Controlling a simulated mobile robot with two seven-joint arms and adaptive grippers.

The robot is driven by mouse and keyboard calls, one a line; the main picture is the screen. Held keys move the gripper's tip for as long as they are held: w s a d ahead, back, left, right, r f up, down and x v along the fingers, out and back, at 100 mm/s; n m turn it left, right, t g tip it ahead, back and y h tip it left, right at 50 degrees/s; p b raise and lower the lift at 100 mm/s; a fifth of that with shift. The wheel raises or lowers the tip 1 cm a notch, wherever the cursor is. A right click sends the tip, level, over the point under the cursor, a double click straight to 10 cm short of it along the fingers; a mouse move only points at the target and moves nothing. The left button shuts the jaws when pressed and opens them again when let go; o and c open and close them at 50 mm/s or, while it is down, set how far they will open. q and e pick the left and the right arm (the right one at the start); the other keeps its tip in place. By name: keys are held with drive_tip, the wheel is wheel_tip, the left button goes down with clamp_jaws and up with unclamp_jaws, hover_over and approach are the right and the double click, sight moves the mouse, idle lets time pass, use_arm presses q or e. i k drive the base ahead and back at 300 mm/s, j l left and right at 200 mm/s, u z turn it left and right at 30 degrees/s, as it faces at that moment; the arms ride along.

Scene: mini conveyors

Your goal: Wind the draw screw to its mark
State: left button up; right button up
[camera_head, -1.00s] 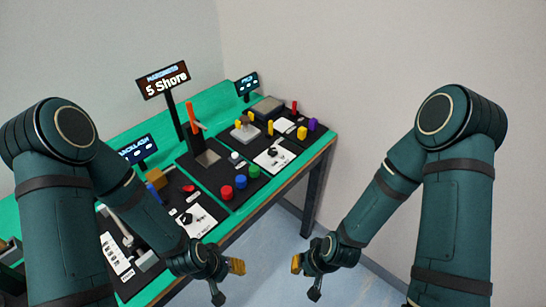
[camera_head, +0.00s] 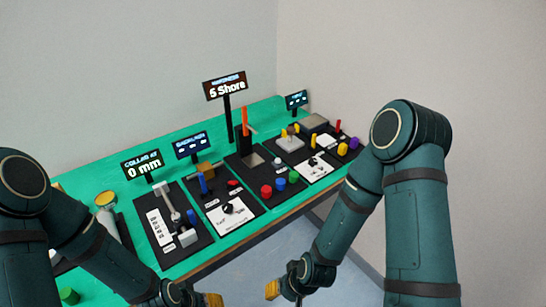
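A station under a sign reading "COLLAR AT 0 mm" (camera_head: 143,165) stands at the left of the bench. Its black board (camera_head: 166,250) carries a pale upright rod with a collar (camera_head: 167,195), a white scale card (camera_head: 159,228) and a grey block (camera_head: 188,238). I cannot make out the draw screw or its mark for certain. My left gripper (camera_head: 203,302) is low at the bottom edge, in front of the bench, partly cut off, its fingers apart and empty. My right gripper (camera_head: 284,296) is also in front of the bench, fingers apart and empty.
Right of it are a board with a black knob (camera_head: 228,208), one with red (camera_head: 266,191), blue and green buttons, and a "5 Shore" sign (camera_head: 225,87). A round yellow-topped part (camera_head: 105,199) stands left. Open floor lies before the green bench (camera_head: 105,177).

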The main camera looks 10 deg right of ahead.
sight(312, 162)
drive_tip(key=l+u, duration=0.8)
drive_tip(key=u, duration=0.15)
drive_tip(key=l+u, duration=0.15)
drive_tip(key=l, duration=0.3)
drive_tip(key=k+l+u, duration=0.15)
drive_tip(key=l, duration=0.35)
